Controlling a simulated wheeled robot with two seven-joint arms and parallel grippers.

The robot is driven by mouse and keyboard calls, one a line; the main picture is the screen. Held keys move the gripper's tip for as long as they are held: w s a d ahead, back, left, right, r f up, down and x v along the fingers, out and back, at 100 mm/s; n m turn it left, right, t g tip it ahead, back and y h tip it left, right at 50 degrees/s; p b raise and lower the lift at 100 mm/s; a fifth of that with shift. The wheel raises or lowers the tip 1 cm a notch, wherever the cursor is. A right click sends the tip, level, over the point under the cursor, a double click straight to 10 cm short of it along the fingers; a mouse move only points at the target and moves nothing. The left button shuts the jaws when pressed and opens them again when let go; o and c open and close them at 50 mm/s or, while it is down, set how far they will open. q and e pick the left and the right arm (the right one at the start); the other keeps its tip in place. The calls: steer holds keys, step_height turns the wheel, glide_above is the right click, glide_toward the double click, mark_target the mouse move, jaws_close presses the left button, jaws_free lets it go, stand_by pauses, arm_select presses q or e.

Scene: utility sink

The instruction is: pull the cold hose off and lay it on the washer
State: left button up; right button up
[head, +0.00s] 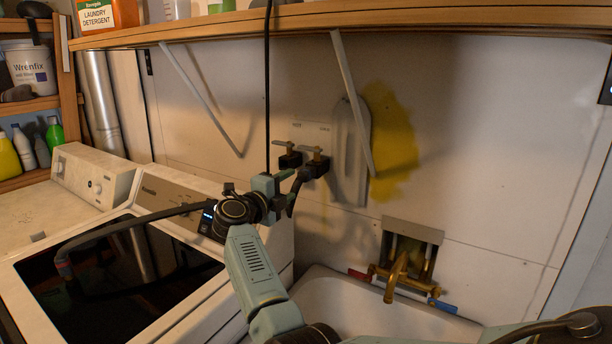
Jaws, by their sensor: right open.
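Two valves with brass handles stand on the wall, the left one (290,158) under a "HOT" label and the right one (316,164) under a label too faint to read surely. My right gripper (275,184) is open just below and left of the valves. A short dark piece (294,192) runs from the right valve beside it; I cannot tell whether this is hose. My left gripper is out of view.
A wooden shelf (400,20) with detergent overhangs the wall, held by slanted metal braces (355,110). A sink (350,305) with a brass faucet (396,277) lies at lower right.

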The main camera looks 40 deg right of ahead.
mark_target(302, 177)
steer(key=b+x, duration=0.3)
steer(key=x, duration=0.3)
steer(key=shift+w+d+f, duration=0.1)
steer(key=shift+d, duration=0.25)
steer(key=shift+x, duration=0.95)
stand_by(0.5)
jaws_close()
steer(key=shift+a+p, duration=0.35)
steer(key=shift+p, duration=0.2)
steer(key=shift+p+v, duration=1.7)
steer(key=shift+v, duration=0.95)
